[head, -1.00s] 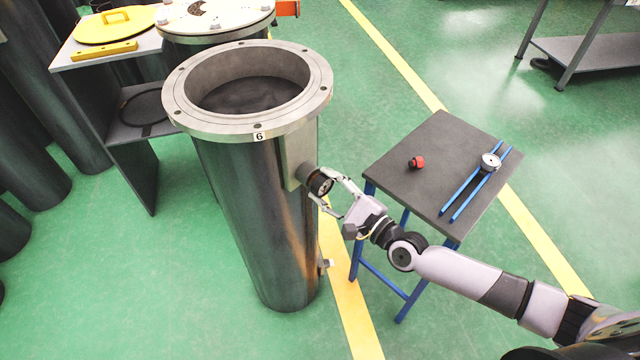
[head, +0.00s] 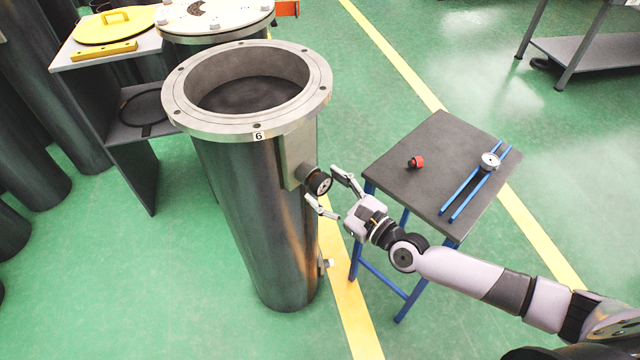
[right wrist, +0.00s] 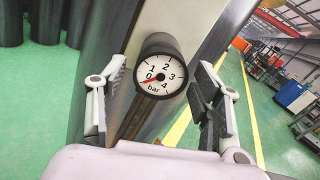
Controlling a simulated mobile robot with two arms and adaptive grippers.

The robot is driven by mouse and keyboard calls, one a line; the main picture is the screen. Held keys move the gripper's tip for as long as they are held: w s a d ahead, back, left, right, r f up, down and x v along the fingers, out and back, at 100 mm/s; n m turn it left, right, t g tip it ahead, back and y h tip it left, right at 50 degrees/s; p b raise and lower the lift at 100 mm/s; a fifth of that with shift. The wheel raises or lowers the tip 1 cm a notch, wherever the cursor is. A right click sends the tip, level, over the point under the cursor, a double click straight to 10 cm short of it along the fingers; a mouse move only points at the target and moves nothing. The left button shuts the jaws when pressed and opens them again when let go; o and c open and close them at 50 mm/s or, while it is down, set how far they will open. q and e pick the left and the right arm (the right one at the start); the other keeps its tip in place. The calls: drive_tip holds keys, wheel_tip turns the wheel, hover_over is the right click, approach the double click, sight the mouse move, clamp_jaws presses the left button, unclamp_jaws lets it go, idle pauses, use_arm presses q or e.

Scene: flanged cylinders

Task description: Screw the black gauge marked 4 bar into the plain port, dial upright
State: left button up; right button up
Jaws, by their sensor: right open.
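The black gauge (head: 320,183) sits on the square pad on the side of the dark cylinder marked 6 (head: 250,225), its dial facing out. In the right wrist view the gauge (right wrist: 159,72) has a white dial numbered 0 to 4 with "bar" below and a red needle at 0. The 2 is near the top, leaning right, in a picture that is itself tilted. My right gripper (head: 322,187) is open, its fingers spread on either side of the gauge and apart from it. The port behind the gauge is hidden. My left gripper is not in view.
A dark table with blue legs (head: 430,140) stands right of the cylinder. It holds a red-and-black part (head: 416,162) and a silver round part (head: 490,161) on blue rails. A grey stand with a yellow lid (head: 114,25) is at left. Green floor is open in front.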

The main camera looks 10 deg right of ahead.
drive_tip(key=b+v, duration=0.1)
drive_tip(key=v, duration=0.5)
idle(0.3)
drive_tip(key=shift+w, duration=0.1)
drive_tip(key=d+f+n+g+h, duration=0.1)
drive_tip(key=d+f+n+h, duration=0.15)
drive_tip(key=f+n, duration=0.55)
drive_tip(key=d+f+n+g+h, duration=0.1)
drive_tip(key=d+f+n+h, duration=0.15)
drive_tip(key=f, duration=0.95)
drive_tip(key=s+d+f+n+g+h, duration=0.1)
drive_tip(key=s+d+f+n+g, duration=0.1)
drive_tip(key=s+f+n, duration=0.45)
drive_tip(key=s+d+f+n+g+h, duration=0.1)
drive_tip(key=s+d+f+g, duration=0.2)
drive_tip(key=f, duration=0.6)
drive_tip(key=s+a+f+n+g+h, duration=0.1)
drive_tip(key=s+f+n+g, duration=0.2)
drive_tip(key=s, duration=1.3)
drive_tip(key=s+a+f+n+g+h, duration=0.1)
drive_tip(key=s+f+n+g, duration=0.3)
drive_tip(key=s+f+n, duration=0.4)
drive_tip(key=s+f, duration=0.4)
drive_tip(key=s, duration=0.4)
drive_tip(key=shift+a+f+n+h, duration=0.3)
drive_tip(key=shift+a, duration=0.1)
